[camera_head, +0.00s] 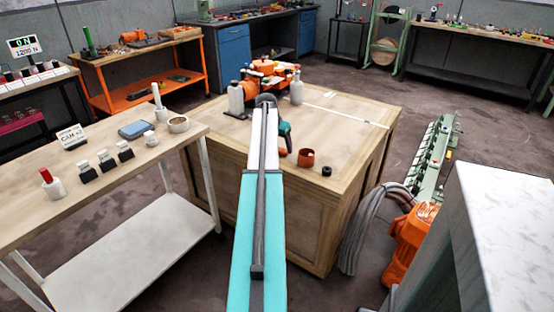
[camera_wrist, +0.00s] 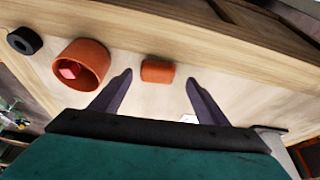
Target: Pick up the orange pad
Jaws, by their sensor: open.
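The orange pad (camera_wrist: 157,71) is a small rounded block on the wooden table top. In the wrist view it lies between the tips of my gripper (camera_wrist: 160,80), with a gap on both sides. The two dark fingers are spread and hold nothing. In the head view my gripper (camera_head: 285,137) is low over the crate-like table, partly behind my arm. A bit of orange at its lower end may be the pad, but it is too small to tell.
An orange cup (camera_wrist: 81,66) with a red piece inside stands left of the pad in the wrist view. A black ring (camera_wrist: 24,40) lies beyond it, near the table (camera_head: 350,140) edge. White bottles (camera_head: 296,90) and an orange machine (camera_head: 262,75) stand at the back.

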